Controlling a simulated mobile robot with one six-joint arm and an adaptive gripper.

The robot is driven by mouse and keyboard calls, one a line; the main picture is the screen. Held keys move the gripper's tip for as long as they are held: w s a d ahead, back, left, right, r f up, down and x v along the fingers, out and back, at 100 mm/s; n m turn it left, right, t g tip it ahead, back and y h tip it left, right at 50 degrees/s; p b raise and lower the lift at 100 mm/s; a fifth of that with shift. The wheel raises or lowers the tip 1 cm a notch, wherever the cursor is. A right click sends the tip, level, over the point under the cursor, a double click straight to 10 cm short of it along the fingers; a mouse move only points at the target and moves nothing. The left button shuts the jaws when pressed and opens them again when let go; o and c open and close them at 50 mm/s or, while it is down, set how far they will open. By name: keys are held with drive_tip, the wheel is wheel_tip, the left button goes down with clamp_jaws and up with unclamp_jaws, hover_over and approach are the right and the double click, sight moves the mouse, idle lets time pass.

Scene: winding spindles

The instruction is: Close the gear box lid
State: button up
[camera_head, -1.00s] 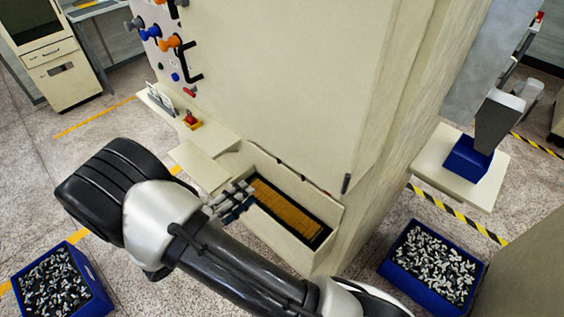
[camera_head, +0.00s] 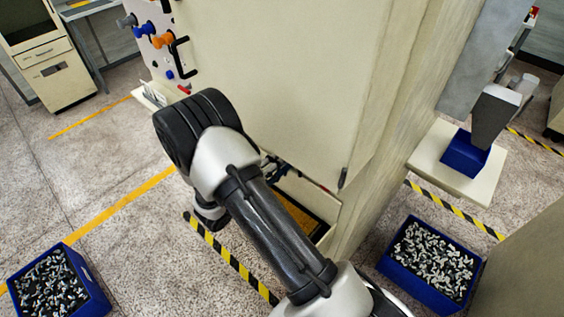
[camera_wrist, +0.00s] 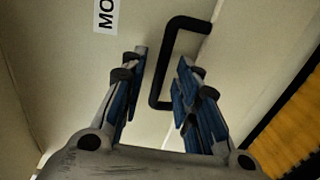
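The gear box, with its orange-yellow inside (camera_head: 300,220) showing, is low on the cream machine and mostly behind my arm. The orange-yellow part also shows at the right of the wrist view (camera_wrist: 295,125). A black bar handle (camera_wrist: 160,75) stands on a cream panel (camera_wrist: 75,65), which looks like the gear box lid; a partly cut-off "MO" label is on it. My gripper (camera_wrist: 163,58) is open, its two blue-and-grey fingers on either side of the handle in the picture. I cannot tell whether they touch it. In the head view the gripper is mostly hidden.
The machine's tall cream wall (camera_head: 290,80) stands just behind my arm. Knobs and black handles (camera_head: 160,40) are on its left side. Blue bins of small parts stand on the floor at left (camera_head: 90,290) and right (camera_head: 390,265). Open floor lies at the left.

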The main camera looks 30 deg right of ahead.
drive_tip(key=shift+d, duration=0.25)
drive_tip(key=shift+c, duration=0.6)
clamp_jaws()
